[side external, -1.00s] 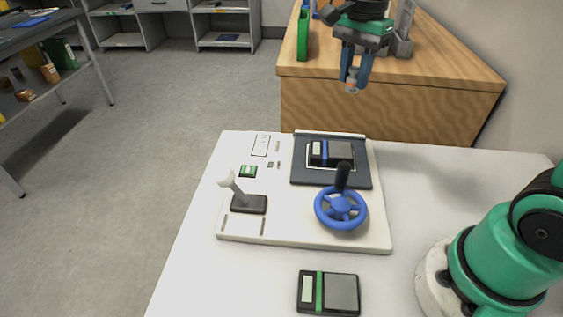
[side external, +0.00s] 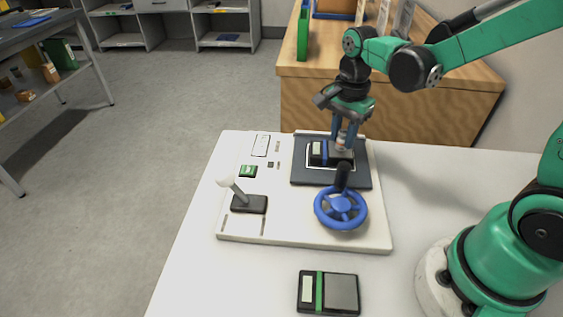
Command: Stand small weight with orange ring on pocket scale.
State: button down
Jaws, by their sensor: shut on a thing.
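My gripper (side external: 346,140) is shut on the small weight (side external: 342,150) and points down over the pocket scale with the blue stripe (side external: 316,154). The weight is a small pale metal piece, upright between the blue fingers; its orange ring is hardly visible now. It is at the right part of the scale, over the weighing plate. I cannot tell whether its base touches the plate. The scale lies on a dark mat (side external: 305,174) at the back right of a white board. A second, similar scale with a green stripe (side external: 342,291) lies on the table in front.
The white board (side external: 290,226) also carries a blue handwheel (side external: 341,209) with a dark upright knob close in front of the scale, and a grey lever (side external: 237,188) with a pale knob at left. A wooden cabinet (side external: 400,115) stands behind. The white table is clear to the right.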

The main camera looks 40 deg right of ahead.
aim_at(344, 132)
jog(key=shift+f, duration=0.15)
jog(key=c, duration=0.6)
grip_release()
notch_tip(344, 132, up, 12)
jog(key=s+a+f+n+t, duration=0.1)
jog(key=n+t, duration=0.1)
jog(key=n, duration=0.3)
jog(key=s+a+f+n+t, duration=0.1)
jog(key=a+f+n+t, duration=0.1)
jog(key=n, duration=0.4)
jog(key=s+a+f+n+t, duration=0.1)
jog(key=s+n+t, duration=0.1)
jog(key=n, duration=0.3)
jog(key=shift+a+f+n+t, duration=0.15)
jog(key=shift+f+n+t, duration=0.2)
jog(key=shift+t, duration=0.25)
